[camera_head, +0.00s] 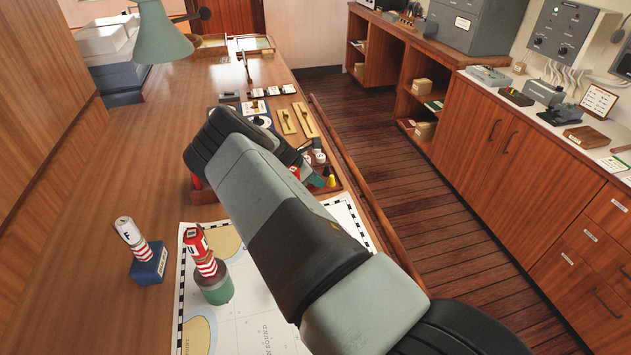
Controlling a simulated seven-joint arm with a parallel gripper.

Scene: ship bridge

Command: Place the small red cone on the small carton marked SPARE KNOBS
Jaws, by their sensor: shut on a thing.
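My arm (310,245) crosses the picture from the lower right to the desk's middle and hides much of what lies behind it. My gripper does not show clearly; it is behind the arm. A small red piece (293,173) shows beside the arm over a wooden tray (207,197); I cannot tell whether it is the small red cone, or whether it is held. A green piece and a yellow-and-black piece (331,180) show beside it. I can read no SPARE KNOBS marking. Small cartons sit on the right shelves (422,86), their labels not legible.
On the desk (130,210), a striped piece topped F (128,232) stands on a blue block, and one topped U (197,245) on a green cylinder over the chart (258,325). A green lamp (162,42) hangs at the back left.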

